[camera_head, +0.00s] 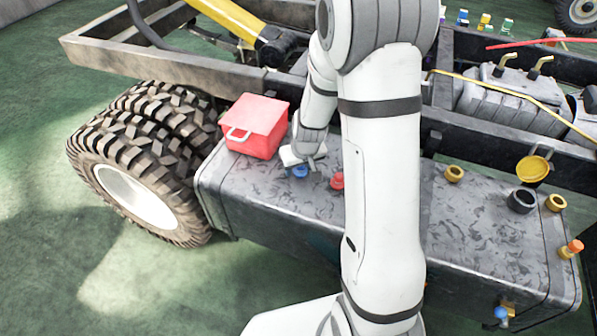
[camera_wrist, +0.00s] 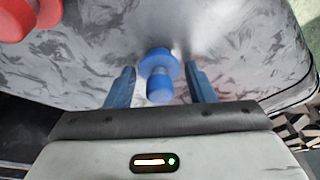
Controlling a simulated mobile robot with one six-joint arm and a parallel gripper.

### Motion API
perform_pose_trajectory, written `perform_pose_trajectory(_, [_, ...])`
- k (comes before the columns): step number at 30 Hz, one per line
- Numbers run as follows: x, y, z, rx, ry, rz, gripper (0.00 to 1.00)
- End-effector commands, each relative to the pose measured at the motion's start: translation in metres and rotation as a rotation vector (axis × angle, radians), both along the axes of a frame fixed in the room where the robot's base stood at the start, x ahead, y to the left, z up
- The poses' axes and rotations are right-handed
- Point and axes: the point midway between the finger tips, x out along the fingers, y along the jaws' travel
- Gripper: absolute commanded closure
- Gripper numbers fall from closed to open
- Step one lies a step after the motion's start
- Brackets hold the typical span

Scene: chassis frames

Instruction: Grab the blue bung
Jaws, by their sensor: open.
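The blue bung (camera_head: 299,171) is on the grey metal tank top (camera_head: 470,222), partly hidden by my gripper in the head view. In the wrist view the blue bung (camera_wrist: 160,75) has a wide flange and a narrower round knob. My gripper (camera_wrist: 161,85) is open, with one finger on each side of the bung. There is a gap between the bung and each finger, so it is not held. In the head view my gripper (camera_head: 303,163) is low over the tank, right at the bung.
A red bung (camera_head: 337,181) stands close to the right of the blue one; its red edge shows in the wrist view (camera_wrist: 28,12). A red box with a handle (camera_head: 255,127) is at the left. A yellow ring (camera_head: 454,173) and a black ring (camera_head: 521,200) lie farther right.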

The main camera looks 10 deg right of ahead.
Motion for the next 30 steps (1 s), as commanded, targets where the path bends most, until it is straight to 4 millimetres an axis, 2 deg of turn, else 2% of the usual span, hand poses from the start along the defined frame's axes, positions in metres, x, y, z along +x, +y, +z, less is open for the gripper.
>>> perform_pose_trajectory(6, [0.000,0.000,0.000,0.000,-0.001,0.000,0.52])
perform_pose_trajectory(19, [0.000,-0.001,0.001,-0.001,-0.001,-0.001,0.87])
perform_pose_trajectory(26, [0.000,-0.001,0.002,0.000,-0.002,-0.002,0.87])
perform_pose_trajectory(30, [0.001,-0.001,0.020,0.000,-0.006,0.000,0.87])
